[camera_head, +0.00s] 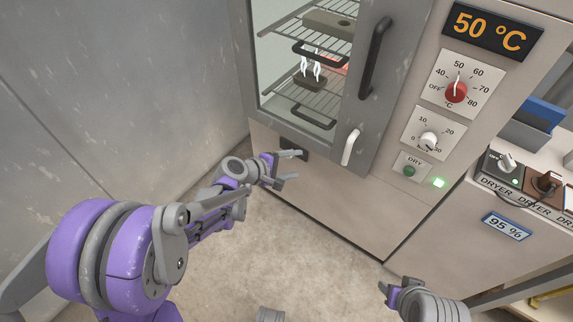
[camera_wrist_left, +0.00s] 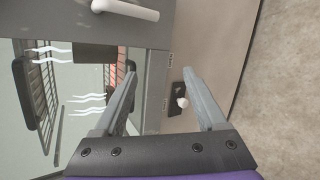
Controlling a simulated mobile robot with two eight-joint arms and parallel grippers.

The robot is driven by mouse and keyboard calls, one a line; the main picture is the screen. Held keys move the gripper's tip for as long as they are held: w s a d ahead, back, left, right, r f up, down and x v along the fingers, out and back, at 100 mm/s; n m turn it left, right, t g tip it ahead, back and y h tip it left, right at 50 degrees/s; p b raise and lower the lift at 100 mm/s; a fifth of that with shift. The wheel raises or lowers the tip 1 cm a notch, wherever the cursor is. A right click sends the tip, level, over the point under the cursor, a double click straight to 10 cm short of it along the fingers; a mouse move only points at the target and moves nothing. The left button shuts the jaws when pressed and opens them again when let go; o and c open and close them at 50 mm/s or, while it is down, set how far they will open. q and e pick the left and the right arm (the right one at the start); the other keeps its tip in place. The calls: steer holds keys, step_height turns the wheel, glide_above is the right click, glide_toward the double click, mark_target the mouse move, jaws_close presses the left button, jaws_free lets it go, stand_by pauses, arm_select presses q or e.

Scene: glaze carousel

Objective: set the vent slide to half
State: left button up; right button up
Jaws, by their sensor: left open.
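The vent slide is a small dark plate (camera_head: 291,146) low on the cabinet front, partly hidden behind my left gripper in the head view. In the left wrist view the dark plate (camera_wrist_left: 173,92) carries a pale knob (camera_wrist_left: 182,103), with small labels beside the plate too small to read. My left gripper (camera_head: 297,166) is open and empty, close to the plate. In the left wrist view the knob appears between my left gripper's fingers (camera_wrist_left: 160,72), nearer one finger; I see no contact. My right gripper (camera_head: 394,289) is low at the right, its jaw opening unclear.
The dryer cabinet's glass door (camera_head: 305,70) is above, with a black handle (camera_head: 375,58) and a white lever (camera_head: 350,147). Knobs and a 50 °C display (camera_head: 491,31) are at the right. A counter with dryer switches (camera_head: 505,162) stands further right. The floor ahead is clear.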

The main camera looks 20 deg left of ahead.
arm_select(q)
steer(key=w+a+f+n+t+b, duration=0.25)
steer(key=w+a+f+n, duration=0.2)
steer(key=f, duration=0.35)
steer(key=w+a+f+n+t+b, duration=0.25)
steer(key=f+n, duration=0.25)
steer(key=f, duration=0.3)
steer(key=w+a+f+n+t+b, duration=0.25)
steer(key=w+a+f+n, duration=0.2)
steer(key=f, duration=0.35)
steer(key=w+d+n+b, duration=0.1)
steer(key=w+d, duration=0.3)
steer(key=w, duration=0.5)
steer(key=shift+w, duration=0.15)
arm_select(e)
step_height(320, 180, down, 12)
steer(key=w, duration=0.1)
steer(key=shift+a+r, duration=0.15)
arm_select(q)
steer(key=shift+g, duration=0.25)
jaws_close()
